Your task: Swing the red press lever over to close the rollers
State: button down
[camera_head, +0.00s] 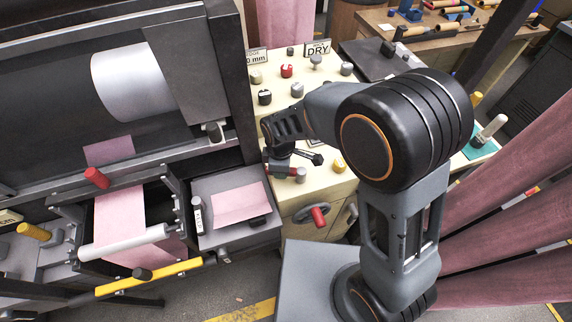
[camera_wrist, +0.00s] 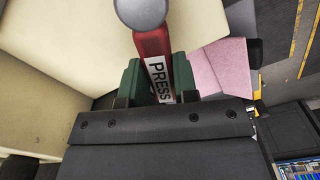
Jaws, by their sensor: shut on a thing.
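The red press lever (camera_wrist: 152,44) stands between the green fingers of my gripper (camera_wrist: 156,76) in the wrist view. It bears a white PRESS label and a round grey knob at its end. The gripper is shut on it. In the head view my gripper (camera_head: 284,166) is at the side of the cream control cabinet, and a bit of the red lever (camera_head: 279,171) shows below it. A large pale roller (camera_head: 132,82) is inside the dark machine at left. The roller gap is not clear to see.
The cream panel (camera_head: 272,66) carries several knobs close above my gripper. A red-handled wheel (camera_head: 317,216) sticks out below it. A grey tray (camera_head: 206,184) with pink felt is to the left. Pink cloth (camera_head: 520,210) hangs at right.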

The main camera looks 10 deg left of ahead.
jog(key=shift+a, duration=0.1)
jog(key=c, duration=0.9)
grip_release()
jog(key=shift+r, duration=0.1)
notch_tip(320, 180, up, 14)
jog(key=shift+f, duration=0.15)
